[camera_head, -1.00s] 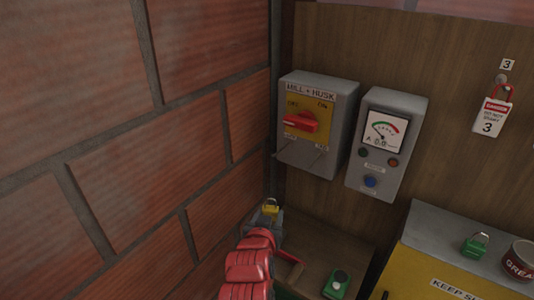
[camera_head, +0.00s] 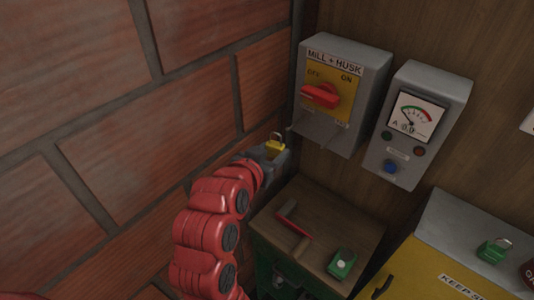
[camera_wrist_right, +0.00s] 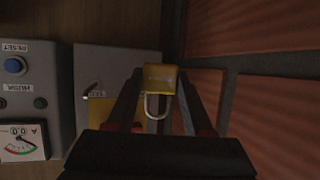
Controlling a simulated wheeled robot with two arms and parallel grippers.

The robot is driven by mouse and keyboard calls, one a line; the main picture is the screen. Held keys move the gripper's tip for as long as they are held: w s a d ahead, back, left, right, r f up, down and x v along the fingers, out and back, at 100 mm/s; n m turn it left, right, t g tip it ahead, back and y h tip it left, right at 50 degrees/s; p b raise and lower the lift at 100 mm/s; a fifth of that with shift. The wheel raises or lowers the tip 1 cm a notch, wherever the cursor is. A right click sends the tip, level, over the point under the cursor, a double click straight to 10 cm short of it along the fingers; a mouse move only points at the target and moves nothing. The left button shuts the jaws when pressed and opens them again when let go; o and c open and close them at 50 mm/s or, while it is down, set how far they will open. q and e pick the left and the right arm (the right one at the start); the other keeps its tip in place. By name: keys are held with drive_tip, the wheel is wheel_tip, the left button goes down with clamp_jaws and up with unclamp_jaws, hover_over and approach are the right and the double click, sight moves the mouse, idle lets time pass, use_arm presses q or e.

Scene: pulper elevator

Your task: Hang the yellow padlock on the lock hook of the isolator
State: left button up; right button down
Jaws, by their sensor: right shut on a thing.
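The yellow padlock (camera_head: 275,145) is held in my right gripper (camera_head: 272,153), with its shackle pointing up in the head view. It also shows in the right wrist view (camera_wrist_right: 160,79) between the two fingers, its silver shackle complete. The isolator (camera_head: 342,92) is a grey box labelled "MILL + HUSK", with a yellow plate and a red handle (camera_head: 320,96). My left gripper is out of view.
A brick wall (camera_head: 110,120) stands close on the left. A grey meter box (camera_head: 415,125) hangs right of the isolator.

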drive_tip(key=shift+w+d+f+p, duration=0.1)
drive_tip(key=shift+w+d+p, duration=0.1)
drive_tip(key=shift+w+d, duration=0.6)
drive_tip(key=shift+w+d+p, duration=0.2)
drive_tip(key=shift+w+d, duration=0.35)
drive_tip(key=shift+w, duration=0.45)
drive_tip(key=shift+w+d+f+b, duration=0.45)
drive_tip(key=shift+w+f+b, duration=0.2)
drive_tip(key=shift+b, duration=0.2)
drive_tip(key=shift+r, duration=0.1)
drive_tip(key=shift+c, duration=1)
unclamp_jaws()
drive_tip(key=shift+s+a, duration=0.1)
